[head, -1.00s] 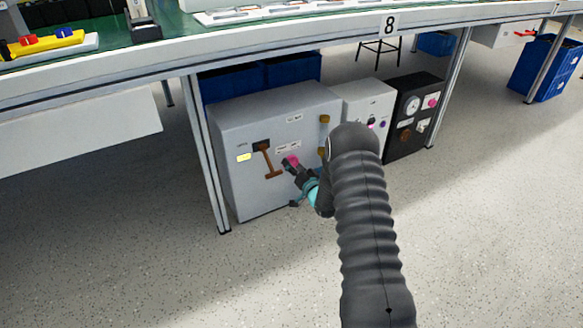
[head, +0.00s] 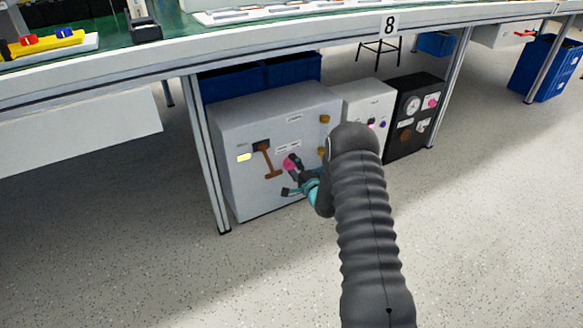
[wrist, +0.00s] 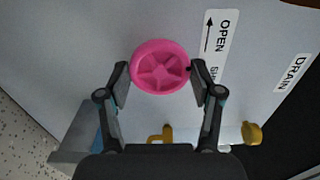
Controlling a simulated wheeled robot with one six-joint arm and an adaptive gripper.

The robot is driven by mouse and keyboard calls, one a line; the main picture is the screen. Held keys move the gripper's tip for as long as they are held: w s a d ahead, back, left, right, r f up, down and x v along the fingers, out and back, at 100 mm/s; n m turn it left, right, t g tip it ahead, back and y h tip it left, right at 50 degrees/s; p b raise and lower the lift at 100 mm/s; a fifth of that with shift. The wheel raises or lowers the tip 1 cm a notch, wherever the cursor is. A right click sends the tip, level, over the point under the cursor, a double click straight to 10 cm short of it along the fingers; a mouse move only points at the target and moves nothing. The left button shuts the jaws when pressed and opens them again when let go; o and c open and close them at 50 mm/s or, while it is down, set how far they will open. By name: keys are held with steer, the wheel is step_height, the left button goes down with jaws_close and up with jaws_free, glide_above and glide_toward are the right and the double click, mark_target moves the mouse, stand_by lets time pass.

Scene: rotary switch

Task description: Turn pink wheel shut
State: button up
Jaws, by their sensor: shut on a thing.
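The pink wheel (wrist: 160,67) is round with spokes and sits on the front of a grey cabinet (head: 228,122). In the wrist view my gripper (wrist: 159,76) has one finger on each side of the wheel, shut on its rim. In the head view the wheel (head: 291,163) shows just left of my gripper (head: 296,178), partly covered by it. A label (wrist: 218,45) reading "OPEN" with an arrow is beside the wheel; the rest of its text is partly hidden by a finger.
A brown T-shaped handle (head: 267,160) is left of the wheel. Yellow-brown knobs (head: 324,119) are on the cabinet's right part. A "DRAIN" label (wrist: 292,73) is nearby. A table leg (head: 204,155) stands left of the cabinet, under the table. The floor in front is clear.

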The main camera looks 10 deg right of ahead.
steer(key=shift+a+m, duration=0.2)
steer(key=shift+m, duration=0.8)
steer(key=o, duration=1.1)
steer(key=shift+a, duration=0.1)
steer(key=shift+o, duration=0.2)
steer(key=shift+d, duration=0.25)
steer(key=v, duration=1.2)
